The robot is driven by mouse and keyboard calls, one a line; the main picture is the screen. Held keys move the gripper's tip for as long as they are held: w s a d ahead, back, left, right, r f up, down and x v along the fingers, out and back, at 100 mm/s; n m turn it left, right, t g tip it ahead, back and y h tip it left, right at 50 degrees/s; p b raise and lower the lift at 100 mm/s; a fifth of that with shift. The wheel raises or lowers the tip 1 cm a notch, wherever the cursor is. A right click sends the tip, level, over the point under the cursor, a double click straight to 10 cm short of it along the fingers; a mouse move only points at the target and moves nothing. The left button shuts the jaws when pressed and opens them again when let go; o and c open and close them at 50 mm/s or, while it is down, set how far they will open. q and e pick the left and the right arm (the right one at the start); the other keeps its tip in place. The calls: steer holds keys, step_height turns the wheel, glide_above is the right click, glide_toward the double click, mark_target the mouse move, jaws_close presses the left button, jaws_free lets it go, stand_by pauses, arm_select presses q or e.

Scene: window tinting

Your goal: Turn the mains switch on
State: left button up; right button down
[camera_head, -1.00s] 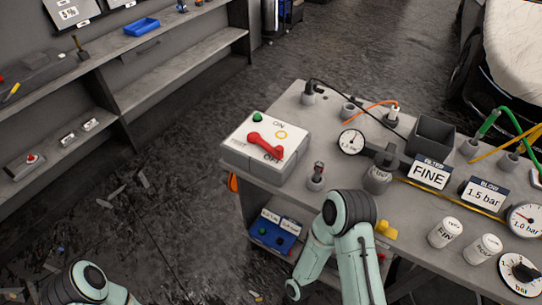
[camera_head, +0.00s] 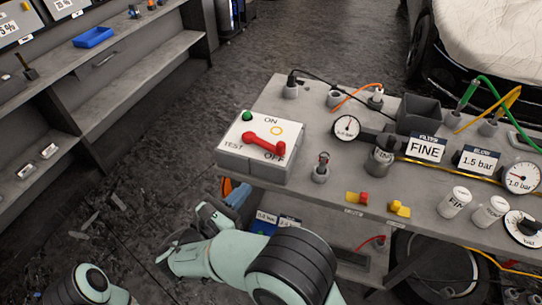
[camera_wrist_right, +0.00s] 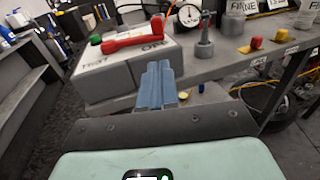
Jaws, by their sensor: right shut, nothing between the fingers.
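The mains switch is a grey box with a white top (camera_head: 236,130) at the table's left corner. Its top is marked ON, TEST and OFF and carries a green button (camera_head: 247,116). The red lever (camera_head: 263,145) lies across the top, its right end by OFF. The lever also shows in the right wrist view (camera_wrist_right: 132,36). My right gripper (camera_head: 238,194) is low beside the table's left edge, below and in front of the box. Its blue fingers (camera_wrist_right: 157,82) are shut and empty, apart from the lever. My left gripper is not in view.
A small post (camera_head: 320,172) stands right of the switch box. A gauge (camera_head: 346,127), a FINE filter sign (camera_head: 426,148) and red and yellow pieces are farther right on the table (camera_head: 267,98). Shelves (camera_head: 150,75) line the left wall, with open floor between.

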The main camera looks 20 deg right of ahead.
mark_target(279, 148)
steer(key=shift+s+a+r, duration=0.1)
steer(key=shift+a+r, duration=0.1)
steer(key=shift+r, duration=0.5)
steer(key=x, duration=1.4)
steer(key=shift+r+p, duration=0.2)
steer(key=shift+p, duration=0.2)
steer(key=shift+d, duration=0.1)
